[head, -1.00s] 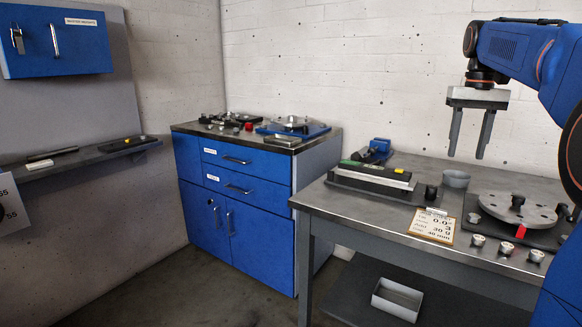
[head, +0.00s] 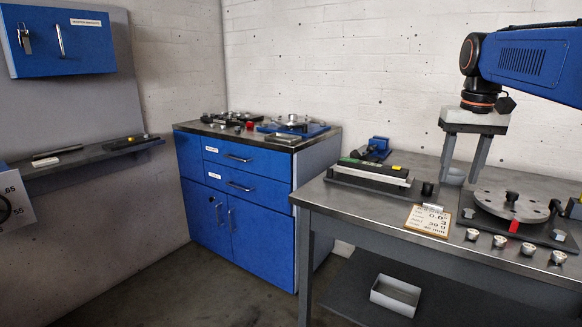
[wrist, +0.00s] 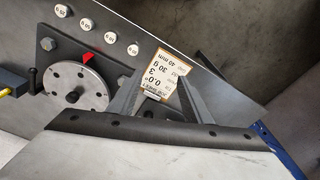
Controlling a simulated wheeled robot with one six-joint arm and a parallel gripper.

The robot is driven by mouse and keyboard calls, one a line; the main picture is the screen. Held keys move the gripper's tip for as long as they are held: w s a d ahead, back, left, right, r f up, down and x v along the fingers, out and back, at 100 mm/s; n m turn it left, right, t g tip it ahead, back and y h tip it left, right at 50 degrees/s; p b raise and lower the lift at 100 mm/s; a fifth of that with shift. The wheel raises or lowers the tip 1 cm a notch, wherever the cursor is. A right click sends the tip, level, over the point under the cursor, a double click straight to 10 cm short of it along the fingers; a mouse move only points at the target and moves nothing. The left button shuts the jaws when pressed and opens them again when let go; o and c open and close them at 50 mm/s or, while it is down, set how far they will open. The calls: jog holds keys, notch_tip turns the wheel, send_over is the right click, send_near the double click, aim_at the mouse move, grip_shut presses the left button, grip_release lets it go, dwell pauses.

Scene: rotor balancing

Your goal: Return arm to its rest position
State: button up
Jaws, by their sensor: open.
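My gripper (head: 463,158) hangs from my blue arm above the steel workbench (head: 330,200) in the head view. Its two grey fingers point down, are spread apart and hold nothing. The round rotor disc (head: 508,206) with a red marker (head: 514,226) sits on a dark base to the right of my gripper, and also shows in the wrist view (wrist: 75,87).
Several small weights (head: 499,241) stand along the bench's front edge. A blue cabinet (head: 233,215) with loaded top stands further left. A tray (head: 396,295) is on the lower shelf.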

jog(key=s+a+f+n+t, duration=0.1)
jog(key=s+a+f, duration=0.4)
jog(key=s+f, duration=0.6)
jog(key=s+a+f+n+t, duration=0.1)
jog(key=s+a+f, duration=0.4)
jog(key=s+f, duration=0.7)
jog(key=shift+s+f+t, duration=0.25)
jog(key=shift+f+t, duration=0.5)
jog(key=shift+t, duration=0.05)
jog(key=shift+a, duration=0.1)
